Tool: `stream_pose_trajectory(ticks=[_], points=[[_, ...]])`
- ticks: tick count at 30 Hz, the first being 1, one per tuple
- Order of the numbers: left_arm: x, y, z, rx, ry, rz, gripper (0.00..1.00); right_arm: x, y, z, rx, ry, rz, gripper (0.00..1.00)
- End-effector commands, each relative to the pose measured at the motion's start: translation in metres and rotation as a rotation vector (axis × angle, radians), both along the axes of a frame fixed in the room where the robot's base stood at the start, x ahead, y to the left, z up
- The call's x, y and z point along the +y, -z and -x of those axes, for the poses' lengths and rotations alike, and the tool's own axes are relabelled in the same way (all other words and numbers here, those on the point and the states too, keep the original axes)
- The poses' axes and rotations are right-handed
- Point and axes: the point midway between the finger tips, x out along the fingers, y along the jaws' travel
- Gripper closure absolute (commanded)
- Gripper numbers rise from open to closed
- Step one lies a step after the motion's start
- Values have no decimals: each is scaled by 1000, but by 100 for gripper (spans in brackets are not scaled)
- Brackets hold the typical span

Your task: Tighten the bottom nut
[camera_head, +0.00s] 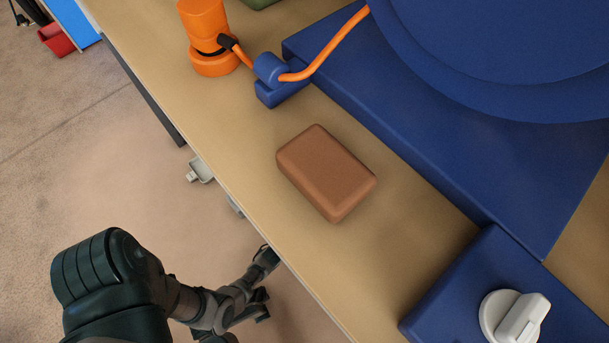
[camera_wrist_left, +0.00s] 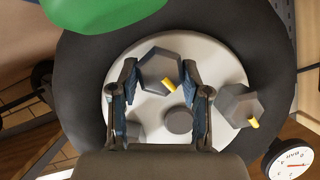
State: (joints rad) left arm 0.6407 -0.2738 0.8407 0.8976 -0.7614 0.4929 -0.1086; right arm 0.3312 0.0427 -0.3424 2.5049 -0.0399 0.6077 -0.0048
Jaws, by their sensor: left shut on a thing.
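In the left wrist view, a pale round wheel face (camera_wrist_left: 222,66) with a dark tyre (camera_wrist_left: 80,65) around it carries several grey nuts. My left gripper (camera_wrist_left: 158,76) has its two fingers on either side of a grey hex nut (camera_wrist_left: 157,68) with a yellow mark, and is shut on it. Another hex nut (camera_wrist_left: 238,106) with a yellow mark is to the right. A third grey piece (camera_wrist_left: 133,132) is partly hidden by the left finger. A round grey hub (camera_wrist_left: 178,121) lies between them. In the head view, my left arm reaches down beside the table edge. My right gripper is not in view.
A wooden table (camera_head: 250,120) holds a brown block (camera_head: 326,172), an orange cylinder (camera_head: 205,30) with an orange cable, and a blue base (camera_head: 420,150). A white knob (camera_head: 514,317) is at lower right. A dial gauge (camera_wrist_left: 291,162) and a green object (camera_wrist_left: 100,12) flank the wheel.

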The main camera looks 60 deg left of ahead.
Motion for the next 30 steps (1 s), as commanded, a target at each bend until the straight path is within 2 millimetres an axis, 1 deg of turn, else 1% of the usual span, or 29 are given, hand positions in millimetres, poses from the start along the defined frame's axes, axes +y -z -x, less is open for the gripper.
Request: stream_pose_trajectory(ticks=[6, 15, 22, 30], points=[[-3, 3, 1, 45, -1, -166, 88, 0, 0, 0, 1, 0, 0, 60], [-5, 4, 1, 86, 3, -328, 88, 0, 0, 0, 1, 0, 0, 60], [-6, 5, 1, 100, 6, -380, 88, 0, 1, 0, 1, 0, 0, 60], [-7, 6, 1, 103, 7, -391, 88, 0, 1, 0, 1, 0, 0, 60]])
